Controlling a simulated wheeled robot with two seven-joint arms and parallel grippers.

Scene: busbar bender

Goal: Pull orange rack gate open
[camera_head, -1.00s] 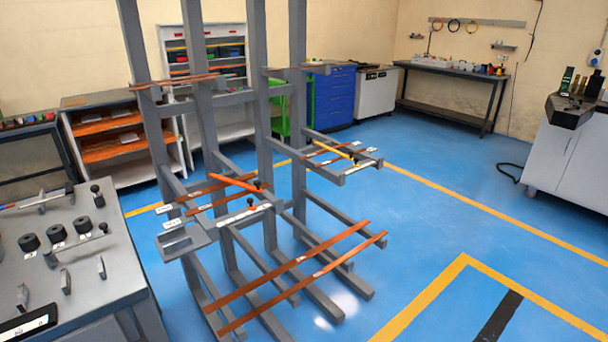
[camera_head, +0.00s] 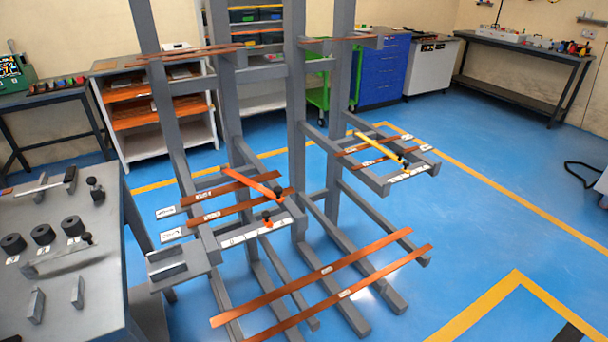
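The grey rack (camera_head: 298,130) stands in the middle of the view with copper bars on its arms. The orange gate (camera_head: 252,183) is a slanted orange bar on the middle-left tier, lying above two copper bars. A black knob (camera_head: 279,193) sits at its right end. A small orange-red piece with a black top (camera_head: 267,219) stands on the tier's white-labelled front rail (camera_head: 252,232). A yellow gate (camera_head: 380,147) lies across the right tier, with a black knob at its lower end. Neither of my grippers shows.
A grey workbench (camera_head: 100,248) with black cylinders and knobs stands at the near left. Long copper bars (camera_head: 312,283) on low rack arms stick out toward the front. Blue floor (camera_head: 470,225) is open to the right.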

